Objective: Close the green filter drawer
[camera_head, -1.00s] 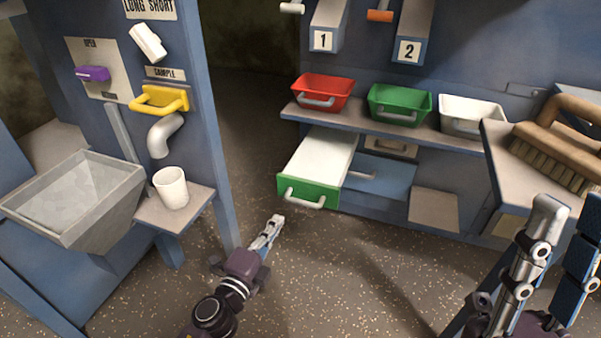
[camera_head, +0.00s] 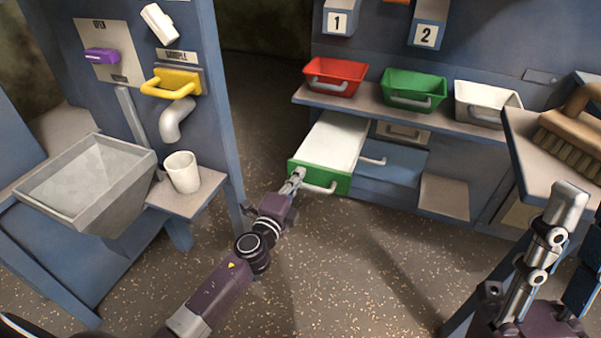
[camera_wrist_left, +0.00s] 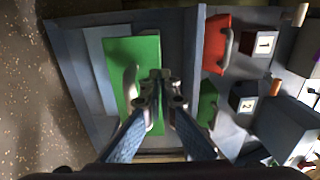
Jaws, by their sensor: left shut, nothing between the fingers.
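The green filter drawer (camera_head: 308,176) sticks out of the blue cabinet below the shelf, with a white top and a grey handle (camera_head: 320,188) on its green front. My left gripper (camera_head: 295,178) is shut and empty, its tips at the left part of the green front, beside the handle. In the left wrist view the tips (camera_wrist_left: 160,76) overlap the green front (camera_wrist_left: 147,50), and the handle (camera_wrist_left: 130,82) is left of them. I cannot tell whether they touch. My right gripper (camera_head: 580,215) is at the lower right, fingers apart, away from the drawer.
Red (camera_head: 335,72), green (camera_head: 414,85) and white (camera_head: 487,100) bins stand on the shelf (camera_head: 380,110) above the drawer. A blue post (camera_head: 228,110) and a ledge with a white cup (camera_head: 182,172) are left of my left arm. A brush (camera_head: 575,135) lies at the right.

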